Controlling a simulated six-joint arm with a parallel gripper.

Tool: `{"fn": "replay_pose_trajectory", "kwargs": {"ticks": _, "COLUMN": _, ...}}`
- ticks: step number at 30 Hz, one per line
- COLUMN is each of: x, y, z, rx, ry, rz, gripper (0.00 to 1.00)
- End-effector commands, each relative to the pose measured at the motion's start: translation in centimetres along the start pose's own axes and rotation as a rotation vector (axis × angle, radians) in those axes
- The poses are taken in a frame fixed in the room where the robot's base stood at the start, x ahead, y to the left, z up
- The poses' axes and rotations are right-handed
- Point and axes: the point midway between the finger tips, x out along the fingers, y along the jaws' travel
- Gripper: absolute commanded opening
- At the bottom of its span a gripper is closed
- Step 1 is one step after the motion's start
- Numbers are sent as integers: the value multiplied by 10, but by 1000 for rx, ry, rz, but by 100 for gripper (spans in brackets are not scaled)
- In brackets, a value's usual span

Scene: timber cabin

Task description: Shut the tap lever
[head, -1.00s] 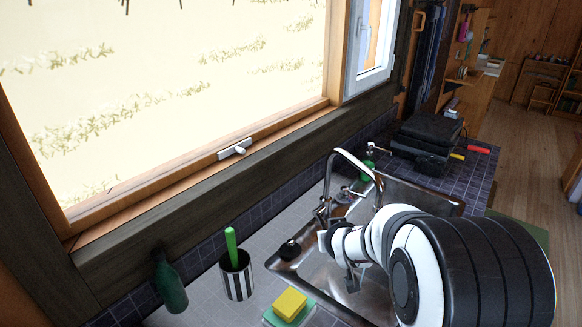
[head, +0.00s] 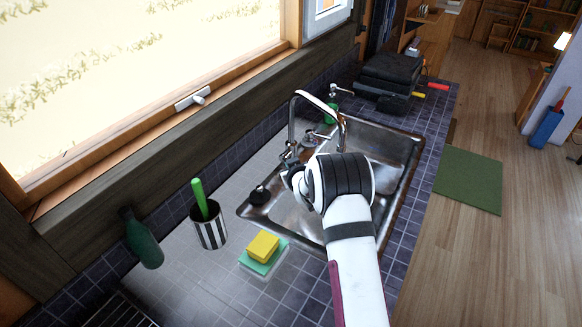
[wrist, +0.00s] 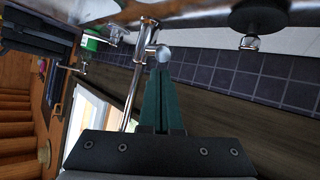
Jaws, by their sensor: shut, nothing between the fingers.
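The chrome tap (head: 293,122) rises at the window side of the sink, with a curved spout. Its lever is small and partly hidden by my arm in the head view. In the wrist view the tap (wrist: 138,75) shows with a round chrome knob end (wrist: 163,54) just beyond my fingertips. My gripper (wrist: 162,72) has green fingers pressed together with nothing between them. The tips are very close to the knob; I cannot tell whether they touch it. In the head view my gripper is mostly hidden behind my wrist, beside the tap base.
A steel sink (head: 385,140) lies under my arm. A black case (head: 388,80) stands at the back.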

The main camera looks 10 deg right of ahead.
Motion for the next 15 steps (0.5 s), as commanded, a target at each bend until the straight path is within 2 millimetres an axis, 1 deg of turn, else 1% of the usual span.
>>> {"fn": "replay_pose_trajectory", "kwargs": {"ticks": 3, "x": 1, "y": 0, "z": 5, "rx": 0, "ry": -1, "rz": 0, "gripper": 0}}
{"fn": "replay_pose_trajectory", "kwargs": {"ticks": 12, "x": 1, "y": 0, "z": 6, "rx": 0, "ry": -1, "rz": 0, "gripper": 0}}
{"fn": "replay_pose_trajectory", "kwargs": {"ticks": 15, "x": 2, "y": -2, "z": 14, "rx": 1, "ry": -2, "rz": 0, "gripper": 0}}
